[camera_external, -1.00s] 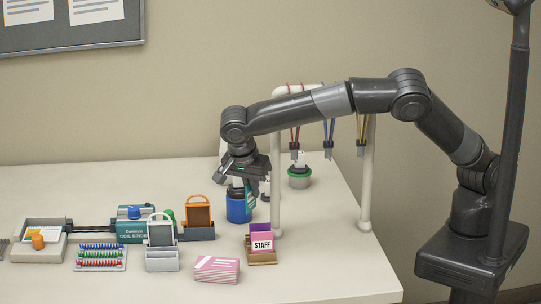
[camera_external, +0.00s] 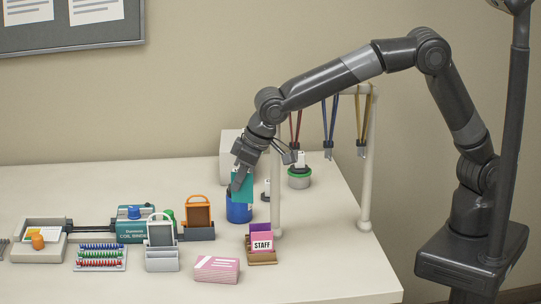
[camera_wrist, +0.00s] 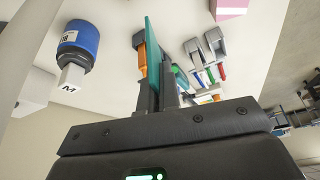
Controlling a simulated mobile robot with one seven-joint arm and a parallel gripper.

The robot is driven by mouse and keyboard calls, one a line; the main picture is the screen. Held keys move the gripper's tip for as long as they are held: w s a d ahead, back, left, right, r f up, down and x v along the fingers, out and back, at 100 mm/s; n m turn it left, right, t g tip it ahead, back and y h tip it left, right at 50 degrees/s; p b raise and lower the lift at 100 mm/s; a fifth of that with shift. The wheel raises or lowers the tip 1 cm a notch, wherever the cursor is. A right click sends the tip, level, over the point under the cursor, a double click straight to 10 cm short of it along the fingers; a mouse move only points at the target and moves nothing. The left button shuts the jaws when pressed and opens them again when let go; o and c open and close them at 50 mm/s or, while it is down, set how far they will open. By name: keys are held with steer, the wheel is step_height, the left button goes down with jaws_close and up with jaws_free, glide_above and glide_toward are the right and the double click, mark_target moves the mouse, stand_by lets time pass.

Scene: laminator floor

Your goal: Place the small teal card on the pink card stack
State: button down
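The small teal card (camera_external: 243,186) is upright between the fingers of my gripper (camera_external: 241,180) in the external view. The wrist view shows the teal card (camera_wrist: 153,42) edge-on, pinched between the fingertips of my gripper (camera_wrist: 159,92). In the external view, the card's lower part overlaps the blue container (camera_external: 238,213); I cannot tell if they touch. The pink card stack (camera_external: 217,270) lies flat near the table's front, below and left of my gripper in the picture. A corner of the pink stack (camera_wrist: 229,7) shows at the top of the wrist view.
A card holder marked STAFF (camera_external: 261,247) stands right of the pink stack. A white rack (camera_external: 277,190) with hanging lanyards rises right of my gripper. Grey holders (camera_external: 162,258) and a coil binder (camera_external: 130,227) stand left. Bare table lies around the pink stack.

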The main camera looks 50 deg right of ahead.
steer(key=a+r+n+y, duration=0.1)
steer(key=r+n, duration=0.1)
steer(key=n, duration=0.1)
glide_above(227, 263)
step_height(227, 263, down, 8)
steer(key=r, duration=0.1)
steer(key=shift+g, duration=0.4)
steer(key=shift+w+f, duration=0.1)
steer(key=shift+f, duration=2.1)
steer(key=shift+f, duration=0.1)
steer(key=c, duration=1.6)
jaws_free()
steer(key=shift+c, duration=0.2)
steer(key=v, duration=1.2)
